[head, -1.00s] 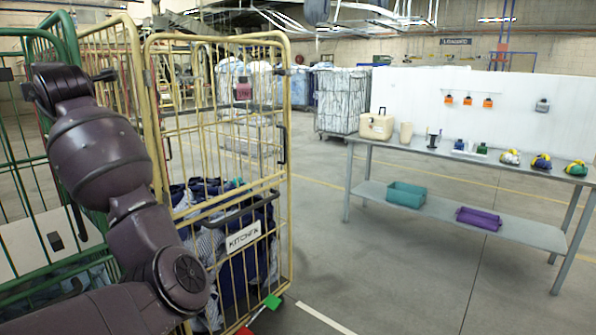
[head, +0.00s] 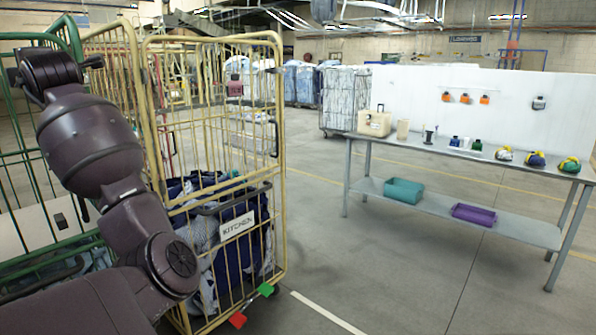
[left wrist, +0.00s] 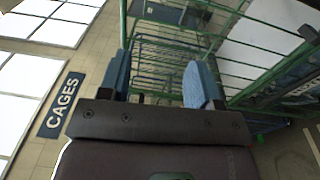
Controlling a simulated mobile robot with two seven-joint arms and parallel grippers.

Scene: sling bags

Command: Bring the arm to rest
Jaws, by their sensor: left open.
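My left arm (head: 92,150) is dark purple and bent, folded up at the left of the head view. It stands in front of a green cage and beside a yellow one. Its gripper cannot be made out there. In the left wrist view my left gripper (left wrist: 160,78) has its two blue fingers wide apart, with nothing between them. Green cage bars (left wrist: 165,50) show beyond the fingers; I cannot tell how far off they are. My right gripper is in neither view.
A yellow cage (head: 283,150) labelled KITCHEN holds blue and striped laundry (head: 240,208). A green cage (head: 20,155) is at far left. A grey table (head: 400,145) with a lower shelf carries small items at right. Floor (head: 370,265) between cage and table is clear.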

